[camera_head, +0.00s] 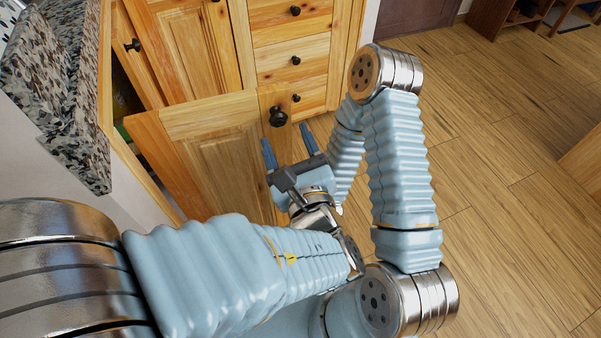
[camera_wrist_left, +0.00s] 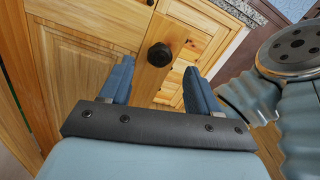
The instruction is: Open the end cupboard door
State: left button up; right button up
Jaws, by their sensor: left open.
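The end cupboard door (camera_head: 215,165) is a wooden panel door below the granite counter's end. It appears to stand ajar, with a dark gap showing behind its upper left corner. Its round dark knob (camera_head: 277,116) is near the upper right corner. My left gripper (camera_head: 288,146) is open and empty, just in front of the door and below the knob in the head view. In the left wrist view the knob (camera_wrist_left: 159,55) shows beyond and between the two blue fingers, not gripped. My right arm shows at the right, but its gripper is not visible.
A granite countertop (camera_head: 62,85) is at the left. Behind the door are another cabinet door (camera_head: 185,45) and a stack of drawers (camera_head: 293,45) with dark knobs. My right arm stands close to the left gripper. Wood floor (camera_head: 510,200) at the right is clear.

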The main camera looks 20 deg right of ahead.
pick_arm(q)
jog(key=s, duration=0.9)
jog(key=shift+s+a, duration=0.3)
jog(key=shift+a, duration=0.1)
